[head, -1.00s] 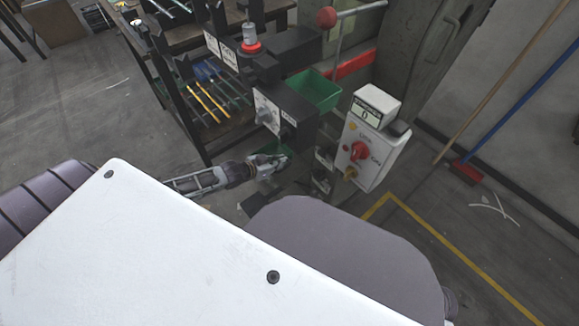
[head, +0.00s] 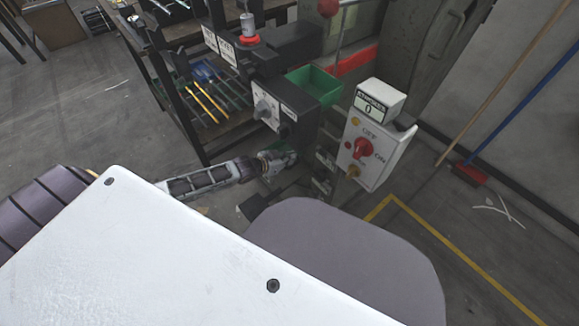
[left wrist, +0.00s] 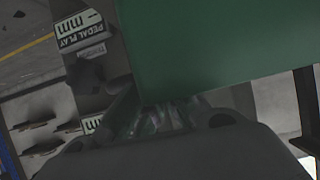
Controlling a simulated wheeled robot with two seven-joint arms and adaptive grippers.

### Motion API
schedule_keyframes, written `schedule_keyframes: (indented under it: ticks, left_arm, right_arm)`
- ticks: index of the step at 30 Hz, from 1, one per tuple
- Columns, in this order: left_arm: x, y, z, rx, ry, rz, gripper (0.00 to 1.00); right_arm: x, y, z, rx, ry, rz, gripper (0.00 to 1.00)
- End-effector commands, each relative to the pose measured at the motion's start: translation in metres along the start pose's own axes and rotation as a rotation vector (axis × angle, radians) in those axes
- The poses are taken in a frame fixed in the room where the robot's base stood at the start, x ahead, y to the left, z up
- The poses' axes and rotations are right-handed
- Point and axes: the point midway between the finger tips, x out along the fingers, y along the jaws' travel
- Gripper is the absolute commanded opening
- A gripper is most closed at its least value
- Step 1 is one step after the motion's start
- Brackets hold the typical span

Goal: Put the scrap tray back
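The green scrap tray (head: 283,148) is low at the press, below the front of the dark press head (head: 285,108), and mostly hidden behind my left gripper. My left gripper (head: 275,162) reaches in from the left and appears shut on the tray's near edge. In the left wrist view the tray (left wrist: 215,45) fills the upper right as a flat green face right at the fingertips (left wrist: 160,118). The fingertips are dark and partly hidden there. My right gripper is not in view.
A second green bin (head: 314,84) sits higher on the press. A white control box (head: 372,150) with a red switch stands to the right. A dark rack (head: 205,95) with coloured rods is at the left. A "PEDAL PLAY" label (left wrist: 80,30) shows near the fingers.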

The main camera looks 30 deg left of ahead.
Motion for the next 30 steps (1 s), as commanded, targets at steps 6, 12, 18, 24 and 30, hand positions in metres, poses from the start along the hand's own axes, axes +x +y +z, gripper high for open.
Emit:
schedule_keyframes:
  ticks: [6,12,18,24,30]
  left_arm:
    - [0.000,0.000,-0.002,0.001,0.003,0.000,0.00]
    - [0.002,0.000,0.002,0.001,0.002,0.000,0.00]
    - [0.009,0.000,0.016,0.001,0.002,-0.001,0.00]
    - [0.018,0.000,0.032,0.001,0.002,-0.001,0.00]
    - [0.025,0.000,0.039,0.001,0.003,0.000,0.00]
  right_arm:
    - [-0.001,0.000,-0.001,0.000,0.001,0.000,1.00]
    - [0.002,0.001,0.000,-0.001,0.002,-0.001,1.00]
    - [0.009,0.001,0.003,-0.001,0.011,-0.012,1.00]
    - [0.018,0.002,0.006,-0.002,0.029,-0.024,1.00]
    - [0.027,0.003,0.011,-0.002,0.034,-0.038,1.00]
